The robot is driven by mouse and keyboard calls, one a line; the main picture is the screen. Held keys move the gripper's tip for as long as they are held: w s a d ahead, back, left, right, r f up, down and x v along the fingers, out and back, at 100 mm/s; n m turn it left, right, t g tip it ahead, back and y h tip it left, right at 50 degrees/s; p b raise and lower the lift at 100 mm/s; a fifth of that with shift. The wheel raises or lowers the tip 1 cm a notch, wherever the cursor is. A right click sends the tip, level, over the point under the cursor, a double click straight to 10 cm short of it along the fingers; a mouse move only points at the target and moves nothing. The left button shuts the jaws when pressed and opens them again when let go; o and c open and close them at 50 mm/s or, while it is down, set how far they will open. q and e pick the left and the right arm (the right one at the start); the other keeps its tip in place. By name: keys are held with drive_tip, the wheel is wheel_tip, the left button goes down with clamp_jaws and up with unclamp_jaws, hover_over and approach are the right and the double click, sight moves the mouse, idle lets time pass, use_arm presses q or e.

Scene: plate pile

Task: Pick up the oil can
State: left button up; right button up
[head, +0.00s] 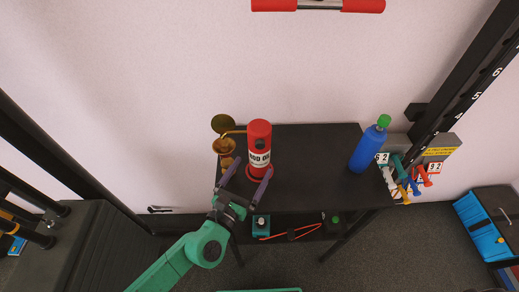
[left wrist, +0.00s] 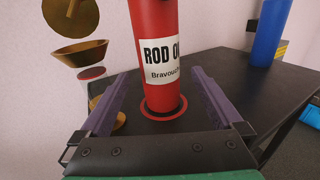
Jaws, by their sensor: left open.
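The oil can is a red cylinder (head: 259,141) with a white label reading "ROD O…". In the left wrist view the fingers (left wrist: 158,88) flank the can with gaps on both sides. My right gripper is not in view.
A brass scale-like object (head: 224,146) stands close left of the can. A blue bottle with a green cap (head: 369,147) stands at the table's right end, near hanging coloured items (head: 408,180). The table's middle is clear. A lower shelf holds small items (head: 261,224).

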sight(255, 163)
use_arm(q)
drive_tip(key=p+x, duration=0.1)
drive_tip(key=x, duration=0.4)
drive_tip(key=shift+w+r, duration=0.2)
drive_tip(key=shift+w, duration=0.05)
drive_tip(key=shift+w+d+f, duration=0.2)
drive_tip(key=shift+w, duration=0.1)
drive_tip(key=shift+s, duration=0.1)
drive_tip(key=c, duration=1.5)
drive_tip(key=shift+r, duration=0.15)
clamp_jaws()
